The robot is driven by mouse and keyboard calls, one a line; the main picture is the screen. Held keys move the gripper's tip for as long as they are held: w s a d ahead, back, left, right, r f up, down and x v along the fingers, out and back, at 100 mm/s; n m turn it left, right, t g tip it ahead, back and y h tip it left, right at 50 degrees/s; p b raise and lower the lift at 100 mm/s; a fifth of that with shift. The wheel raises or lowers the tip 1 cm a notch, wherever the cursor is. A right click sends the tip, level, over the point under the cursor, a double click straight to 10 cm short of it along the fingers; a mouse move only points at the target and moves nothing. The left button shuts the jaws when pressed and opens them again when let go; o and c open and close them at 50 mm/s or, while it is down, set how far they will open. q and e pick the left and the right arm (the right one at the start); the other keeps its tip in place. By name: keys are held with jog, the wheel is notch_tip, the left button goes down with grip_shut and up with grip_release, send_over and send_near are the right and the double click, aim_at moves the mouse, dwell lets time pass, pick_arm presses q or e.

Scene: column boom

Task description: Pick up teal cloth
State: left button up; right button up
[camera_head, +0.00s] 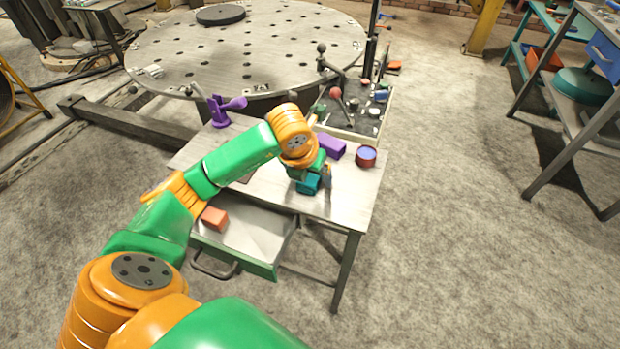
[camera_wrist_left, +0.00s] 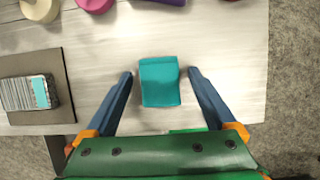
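The teal cloth (camera_wrist_left: 160,82) is a small folded block-like piece on the pale table (camera_wrist_left: 235,60). It also shows in the head view (camera_head: 307,185), near the table's front edge and partly hidden by my gripper. My left gripper (camera_wrist_left: 160,74) is open above the table, pointing down. Its two blue fingers stand on either side of the cloth, with a visible gap on each side, so neither appears to touch it. My right gripper is not in view.
A purple block (camera_head: 331,146) and a red-rimmed cup (camera_head: 366,157) stand behind the cloth. A purple clamp-like object (camera_head: 222,110) is at the back left. Below, an open drawer (camera_head: 262,238) holds an orange-red block (camera_head: 214,217). A dark mat (camera_wrist_left: 55,62) bears a striped object (camera_wrist_left: 22,94).

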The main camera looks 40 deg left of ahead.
aim_at(310, 175)
pick_arm(q)
jog(key=c, duration=1.3)
notch_tip(310, 175, up, 3)
jog(key=shift+w+r, duration=0.15)
jog(key=shift+r, duration=0.05)
jog(key=s+a+r+b, duration=0.1)
jog(key=s+a+r, duration=0.4)
jog(key=a+r, duration=0.1)
jog(key=a, duration=0.1)
jog(key=s+a+r+b, duration=0.1)
jog(key=s+a+r, duration=0.2)
jog(key=a, duration=0.1)
jog(key=shift+s+a+r+b, duration=0.15)
jog(key=shift+s+r+b, duration=0.2)
